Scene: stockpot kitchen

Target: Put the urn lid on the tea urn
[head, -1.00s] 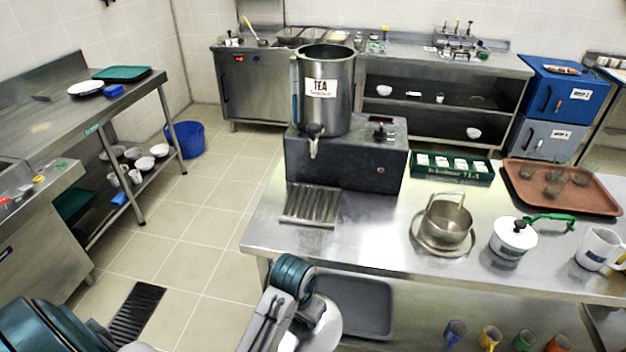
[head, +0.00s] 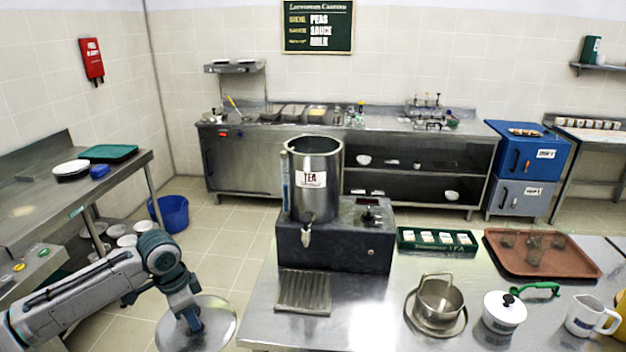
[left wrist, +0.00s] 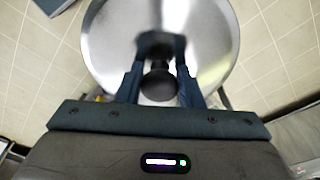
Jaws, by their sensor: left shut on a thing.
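The tea urn (head: 314,180) is a tall steel cylinder with a TEA label and a tap, standing upright and open-topped on a dark box on the steel counter. My left gripper (head: 192,318) is shut on the black knob of the urn lid (head: 217,322), a round shiny steel disc. The lid is held over the floor, left of the counter and lower than the urn's rim. In the left wrist view the lid (left wrist: 110,45) spreads beyond the fingers (left wrist: 158,85), with the knob between them. My right gripper is not in view.
The dark box (head: 340,240) under the urn has a drip grate (head: 303,292) before it. A steel pot (head: 438,300), white lidded pot (head: 504,312), jug (head: 590,316), green box (head: 437,240) and brown tray (head: 543,255) occupy the counter. A side table (head: 40,190) stands left.

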